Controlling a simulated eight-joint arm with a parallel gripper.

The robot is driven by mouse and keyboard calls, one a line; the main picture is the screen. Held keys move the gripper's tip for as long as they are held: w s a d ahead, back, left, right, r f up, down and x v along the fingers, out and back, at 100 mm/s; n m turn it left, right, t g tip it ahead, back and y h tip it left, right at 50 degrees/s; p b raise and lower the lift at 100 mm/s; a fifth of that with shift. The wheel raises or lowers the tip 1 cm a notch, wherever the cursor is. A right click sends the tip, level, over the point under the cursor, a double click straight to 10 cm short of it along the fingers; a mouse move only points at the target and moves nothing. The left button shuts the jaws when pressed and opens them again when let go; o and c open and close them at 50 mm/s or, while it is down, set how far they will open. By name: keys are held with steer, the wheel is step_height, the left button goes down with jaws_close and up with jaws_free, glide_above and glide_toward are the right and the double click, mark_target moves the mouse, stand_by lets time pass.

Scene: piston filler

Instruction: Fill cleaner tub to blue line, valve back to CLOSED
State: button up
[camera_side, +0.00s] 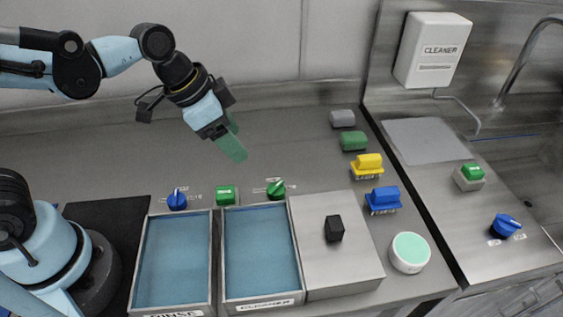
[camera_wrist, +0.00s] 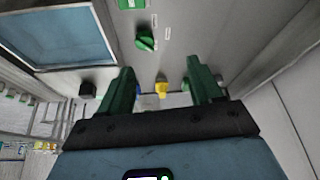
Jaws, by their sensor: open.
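The cleaner tub (camera_side: 263,303) is the middle of the counter basins in the side view, with a CLEANER label on its front rim. Its inside looks blue; I cannot make out a fill line or the level. A green knob valve (camera_side: 277,188) stands behind it, with small labels I cannot read. The knob also shows in the wrist view (camera_wrist: 146,41), beyond my fingertips. My gripper (camera_side: 233,147) is open and empty, raised above the counter behind the knob. Its two green fingers (camera_wrist: 160,70) are spread apart in the wrist view.
Left of the cleaner tub is the rinse tub (camera_side: 142,262) with a blue knob (camera_side: 178,199). A green button (camera_side: 226,194) sits between the knobs. Right is a metal lid (camera_side: 350,270) with a black handle (camera_side: 335,229), a round mint-topped container (camera_side: 409,252) and coloured blocks (camera_side: 367,166).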

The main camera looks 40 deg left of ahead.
mark_target(275, 188)
steer(key=shift+w+d+f+m+g+h, duration=0.15)
steer(key=shift+w+d+f+m, duration=0.45)
steer(key=shift+f, duration=1.4)
steer(key=shift+w+d+f+m+g+h, duration=0.15)
steer(key=shift+w+d+f, duration=0.5)
steer(key=shift+d+f, duration=1.1)
steer(key=shift+w+d+f+m+g, duration=0.25)
steer(key=shift+w+d+f, duration=0.4)
steer(key=shift+f, duration=1.6)
steer(key=shift+c, duration=0.3)
steer(key=c, duration=1)
